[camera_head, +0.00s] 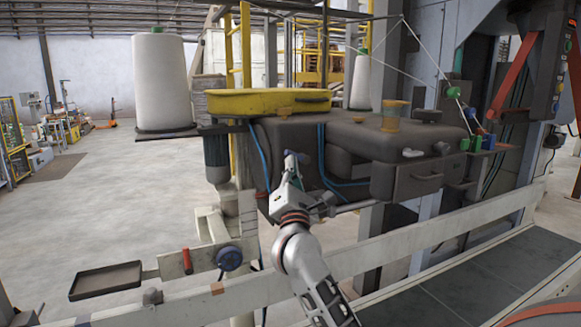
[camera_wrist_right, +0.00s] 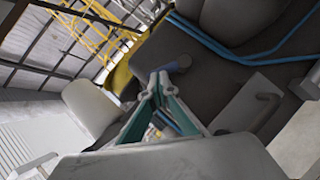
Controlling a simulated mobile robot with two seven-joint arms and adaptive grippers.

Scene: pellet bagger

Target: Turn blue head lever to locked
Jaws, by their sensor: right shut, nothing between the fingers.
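The dark grey machine head (camera_head: 290,135) stands in the middle of the head view, with blue hoses along its front. My right gripper (camera_head: 291,160) is raised in front of its left part, fingers shut and empty. In the right wrist view the fingertips (camera_wrist_right: 158,78) meet just beside a short blue-grey knob (camera_wrist_right: 180,65) on the dark housing. The knob may be the lever's end; I cannot tell whether the fingers touch it. Its base and setting cannot be read. In the head view the gripper largely hides this spot. My left gripper is out of view.
A yellow cover (camera_head: 268,102) sits on top of the head. The floor at left is open.

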